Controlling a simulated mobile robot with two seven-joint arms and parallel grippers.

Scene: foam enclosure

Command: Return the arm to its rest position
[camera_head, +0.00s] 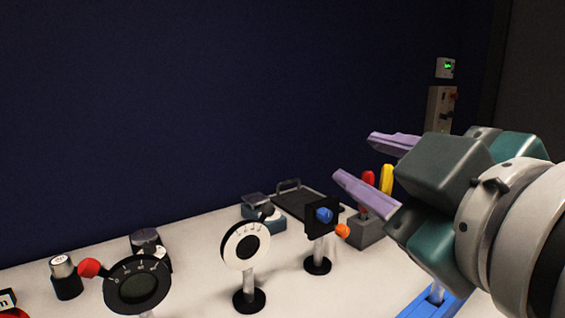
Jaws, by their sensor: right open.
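My right gripper (368,160) comes in from the right side of the head view. Its two purple fingers are spread apart and point left, with nothing between them. It is raised above the right part of the white table (195,290), in front of the dark blue wall. The gripper body and wrist cover part of the table's right end. My left gripper is not in view.
On the table stand a black dial with a red knob (138,287), a white ring dial (245,246), a black mount with a blue knob (324,216) and a dark tray (305,205). A grey block holding red and yellow handles (386,180) is close behind the gripper. The wall (180,110) is bare.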

